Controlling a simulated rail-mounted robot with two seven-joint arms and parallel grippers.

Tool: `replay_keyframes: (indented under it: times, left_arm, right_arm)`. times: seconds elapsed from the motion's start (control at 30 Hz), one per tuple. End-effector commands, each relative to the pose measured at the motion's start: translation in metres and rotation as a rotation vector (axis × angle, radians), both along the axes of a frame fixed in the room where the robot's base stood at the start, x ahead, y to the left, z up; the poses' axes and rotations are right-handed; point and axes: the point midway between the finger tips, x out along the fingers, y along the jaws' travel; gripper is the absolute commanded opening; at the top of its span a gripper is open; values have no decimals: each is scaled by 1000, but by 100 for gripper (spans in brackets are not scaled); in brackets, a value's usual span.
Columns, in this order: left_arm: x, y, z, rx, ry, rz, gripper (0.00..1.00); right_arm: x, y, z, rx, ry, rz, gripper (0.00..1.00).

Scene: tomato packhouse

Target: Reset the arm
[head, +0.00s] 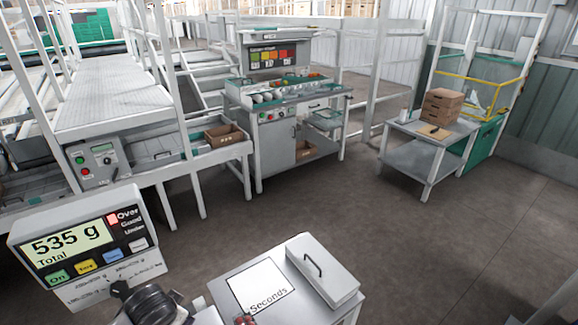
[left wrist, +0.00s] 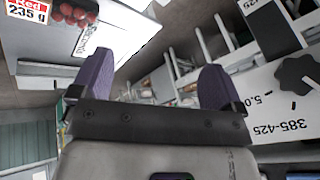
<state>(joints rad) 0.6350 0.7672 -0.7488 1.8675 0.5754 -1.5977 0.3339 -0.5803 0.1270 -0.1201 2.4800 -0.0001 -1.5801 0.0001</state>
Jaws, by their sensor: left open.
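My left gripper (left wrist: 157,78) shows in the left wrist view with its two purple fingers wide apart. Nothing is between them. A dark, rounded part of my left arm (head: 152,303) shows at the bottom edge of the head view, between the scale display and the small table; the fingers cannot be made out there. My right gripper is in neither view.
The scale display (head: 75,245) reads 535 g at the lower left. Beside it stands a white table with a "Seconds" sheet (head: 262,286) and a lidded grey box (head: 322,270). Red tomatoes (left wrist: 85,14) show in the left wrist view. Open floor (head: 400,235) lies beyond.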

Motion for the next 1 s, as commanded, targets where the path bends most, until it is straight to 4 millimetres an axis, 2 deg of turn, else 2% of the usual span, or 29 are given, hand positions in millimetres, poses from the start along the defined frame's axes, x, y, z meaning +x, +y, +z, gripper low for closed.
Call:
replay_keyframes:
  times: [0.03,0.1,0.2,0.3,0.47,0.57,0.67,1.0]
  left_arm:
    - [5,-10,19,22,-64,-64,93]
    - [10,-22,43,55,-149,-140,93]
    - [5,-44,71,93,-272,-237,93]
    - [-10,-61,86,99,-369,-280,93]
    - [-42,-75,88,49,-455,-247,93]
    - [-70,-77,77,-10,-472,-185,93]
    - [-104,-76,56,-75,-448,-107,93]
    - [-225,-76,-48,-233,-152,103,93]
  right_arm:
    - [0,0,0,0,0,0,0]
    - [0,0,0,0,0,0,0]
    - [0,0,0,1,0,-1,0]
    - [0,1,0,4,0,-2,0]
    - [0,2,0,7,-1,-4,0]
    - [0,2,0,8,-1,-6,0]
    - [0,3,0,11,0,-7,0]
    - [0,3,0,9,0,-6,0]
